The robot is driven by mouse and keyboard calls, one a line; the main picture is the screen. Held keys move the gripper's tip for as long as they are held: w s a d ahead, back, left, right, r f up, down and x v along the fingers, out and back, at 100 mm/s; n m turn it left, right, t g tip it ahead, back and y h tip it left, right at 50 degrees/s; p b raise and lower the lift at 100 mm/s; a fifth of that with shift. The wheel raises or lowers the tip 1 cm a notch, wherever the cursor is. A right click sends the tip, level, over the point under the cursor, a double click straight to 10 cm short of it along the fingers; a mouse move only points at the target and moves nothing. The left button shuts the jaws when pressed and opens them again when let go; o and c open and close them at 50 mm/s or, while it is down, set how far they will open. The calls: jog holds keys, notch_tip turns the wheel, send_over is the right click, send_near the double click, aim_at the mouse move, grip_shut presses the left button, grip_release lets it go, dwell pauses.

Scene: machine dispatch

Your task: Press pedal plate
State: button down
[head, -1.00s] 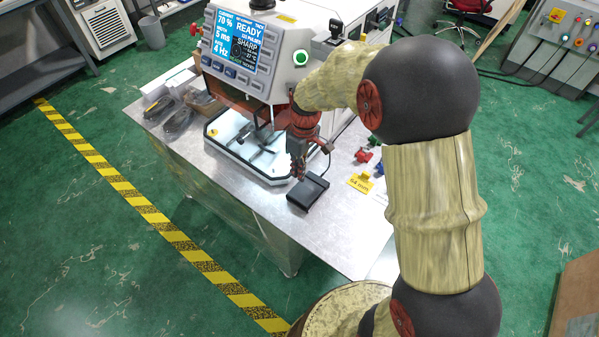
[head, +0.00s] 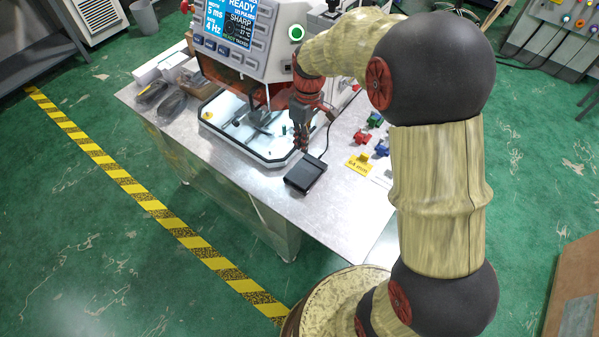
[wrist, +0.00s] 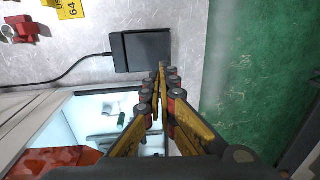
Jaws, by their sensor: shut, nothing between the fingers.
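The pedal plate (head: 306,174) is a flat black box with a cable, lying on the metal table near its front edge. It also shows in the wrist view (wrist: 142,50), with its cable running off to the left. My gripper (head: 302,148) is shut and empty, pointing down at the pedal's back edge in the head view. In the wrist view its fingertips (wrist: 162,68) are together and overlap the pedal's lower right corner. I cannot tell whether they touch it.
The machine (head: 240,38) with a lit screen and green button stands behind. A white tray (head: 215,131) lies under it. Several small red, green and blue parts and a yellow tag (head: 358,163) lie right of the pedal. Black cable bundles (head: 171,106) lie at left.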

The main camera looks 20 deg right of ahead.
aim_at(299, 180)
jog(key=f+b, duration=0.1)
jog(key=f, duration=0.3)
jog(key=f+b, duration=0.1)
jog(key=f, duration=0.4)
jog(key=s+a+f+b, duration=0.1)
jog(key=f, duration=0.4)
jog(key=shift+a+b, duration=0.1)
jog(key=shift+b, duration=0.2)
jog(key=shift+f, duration=0.1)
jog(key=shift+s+a+f, duration=0.15)
jog(key=shift+a+f, duration=0.05)
jog(key=shift+f, duration=0.7)
jog(key=shift+s+f, duration=0.2)
jog(key=shift+f, duration=0.1)
jog(key=shift+s, duration=0.1)
notch_tip(299, 180, up, 15)
jog(key=p, duration=0.5)
jog(key=shift+a+f, duration=0.15)
jog(key=shift+a, duration=0.2)
jog(key=shift+w, duration=0.2)
